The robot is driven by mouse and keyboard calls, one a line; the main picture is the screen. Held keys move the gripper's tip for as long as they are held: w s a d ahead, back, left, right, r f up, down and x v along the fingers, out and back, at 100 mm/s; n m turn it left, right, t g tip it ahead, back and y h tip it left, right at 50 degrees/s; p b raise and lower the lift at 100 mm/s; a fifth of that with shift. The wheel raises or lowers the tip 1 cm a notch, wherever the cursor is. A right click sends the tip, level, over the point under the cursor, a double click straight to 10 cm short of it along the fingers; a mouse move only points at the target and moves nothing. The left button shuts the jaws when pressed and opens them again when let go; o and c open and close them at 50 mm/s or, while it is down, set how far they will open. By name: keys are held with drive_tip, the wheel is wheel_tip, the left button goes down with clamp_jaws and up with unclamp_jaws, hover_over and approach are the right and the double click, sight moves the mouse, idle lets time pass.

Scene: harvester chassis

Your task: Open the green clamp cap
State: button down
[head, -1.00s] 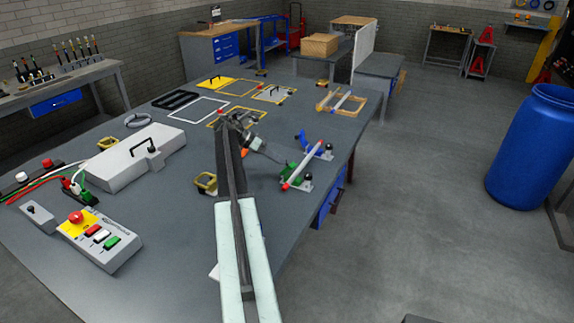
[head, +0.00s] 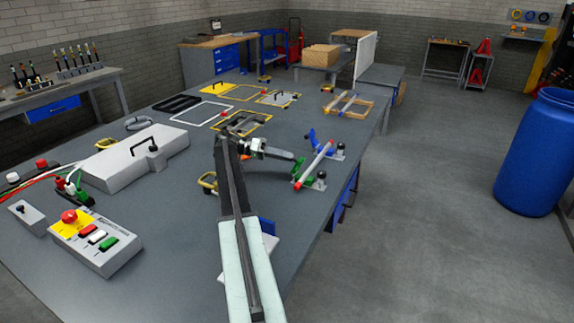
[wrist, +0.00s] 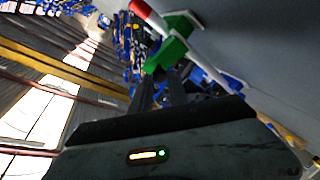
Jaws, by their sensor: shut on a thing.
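The green clamp cap (head: 298,166) stands raised beside a red-and-white rod (head: 315,165) on the table. My gripper (head: 291,157) reaches it from the left. In the wrist view, my dark fingers (wrist: 165,82) are shut on the end of the green cap (wrist: 160,57). More green clamp parts (wrist: 182,22) show past the fingertips, touching or close to the rod (wrist: 147,15). A blue clamp cap (head: 312,137) stands farther along the rod. The exact contact between the fingers and the cap is small in the head view.
A grey case (head: 135,160) and a button box (head: 97,242) are on the left of the table (head: 185,225). Yellow-framed panels (head: 245,123) and a wooden frame (head: 350,107) lie beyond. A blue barrel (head: 540,150) stands on the open floor at right.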

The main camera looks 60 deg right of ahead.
drive_tip(key=shift+w+a+f+g+b, duration=0.1)
drive_tip(key=shift+w+f+g+b, duration=0.25)
drive_tip(key=shift+b, duration=0.2)
drive_tip(key=shift+a, duration=0.1)
drive_tip(key=c, duration=1.3)
unclamp_jaws()
drive_tip(key=shift+r, duration=0.1)
